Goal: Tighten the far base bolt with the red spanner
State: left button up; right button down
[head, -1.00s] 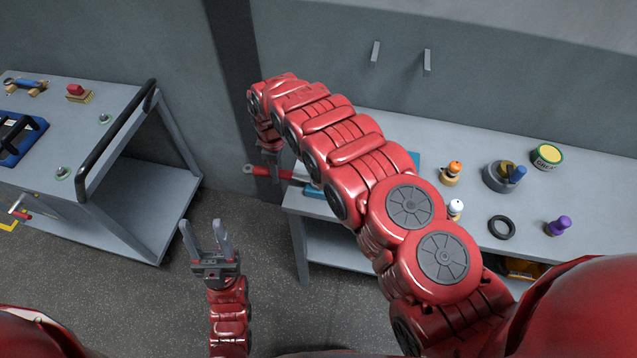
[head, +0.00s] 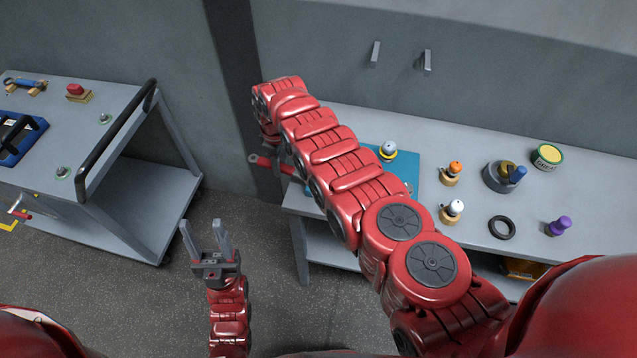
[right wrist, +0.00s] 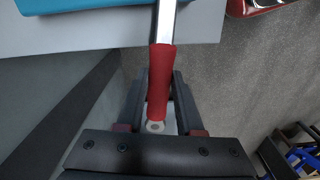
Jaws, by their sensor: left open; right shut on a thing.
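The red spanner (head: 264,161) is in my right gripper (right wrist: 158,100), at the left end of the workbench. In the right wrist view its red handle (right wrist: 161,75) runs between the closed fingers, and its bare metal shaft extends past the top edge. Its far end is hidden behind my arm in the head view. The spanner is well apart from both. My left gripper (head: 204,224) is open and empty above the floor, right of the cart.
The cart's black handle rail (head: 116,137) stands along its right side. The workbench (head: 345,117) carries a blue mat (head: 405,163), a black ring (head: 502,227), a grey cup (head: 498,179), a yellow-topped tin (head: 547,157) and several knobbed pieces. Open floor separates cart and bench.

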dwell(0.3)
jog(key=shift+s+a+n, duration=0.1)
jog(key=shift+s+n, duration=0.3)
jog(key=shift+n, duration=0.1)
jog(key=c, duration=1.2)
grip_release()
jog(key=shift+a, duration=0.1)
jog(key=shift+c, duration=0.2)
grip_shut()
jog(key=shift+o, duration=0.2)
grip_release()
grip_shut()
